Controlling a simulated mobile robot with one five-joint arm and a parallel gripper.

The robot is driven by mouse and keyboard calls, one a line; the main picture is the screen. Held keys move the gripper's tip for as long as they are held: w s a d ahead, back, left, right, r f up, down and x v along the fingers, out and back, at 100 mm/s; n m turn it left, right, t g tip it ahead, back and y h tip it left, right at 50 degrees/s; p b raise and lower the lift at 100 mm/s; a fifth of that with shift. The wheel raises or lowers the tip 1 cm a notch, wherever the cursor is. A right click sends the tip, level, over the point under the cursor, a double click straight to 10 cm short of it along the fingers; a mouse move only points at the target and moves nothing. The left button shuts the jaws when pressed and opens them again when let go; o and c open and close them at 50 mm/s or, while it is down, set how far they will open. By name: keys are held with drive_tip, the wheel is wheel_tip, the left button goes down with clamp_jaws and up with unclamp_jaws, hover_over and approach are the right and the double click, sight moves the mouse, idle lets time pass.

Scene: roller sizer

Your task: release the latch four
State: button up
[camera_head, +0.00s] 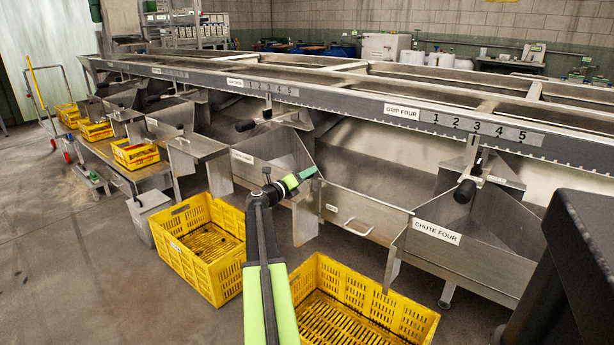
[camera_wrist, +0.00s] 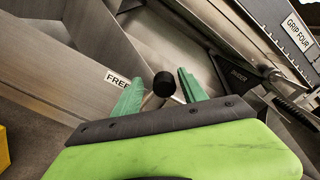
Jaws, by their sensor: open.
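My gripper (camera_head: 305,176) is open, with its green fingers in front of the steel sizer, left of the grip four bay. In the wrist view, a round black knob on a metal stem (camera_wrist: 164,84) shows between the open fingers (camera_wrist: 160,88). I cannot tell its distance or whether anything touches it. In the head view, a lever with a black knob (camera_head: 464,191) hangs below the GRIP FOUR label (camera_head: 402,111), well to the right of my gripper. Its small tag (camera_head: 497,180) is too small to read.
The CHUTE FOUR panel (camera_head: 437,232) stands below the lever. A steel panel with a bar handle (camera_head: 358,227) is left of it. Yellow crates (camera_head: 197,252) (camera_head: 375,305) sit on the floor below my arm.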

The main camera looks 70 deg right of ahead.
drive_tip(key=v, duration=1.7)
drive_tip(key=shift+c, duration=0.4)
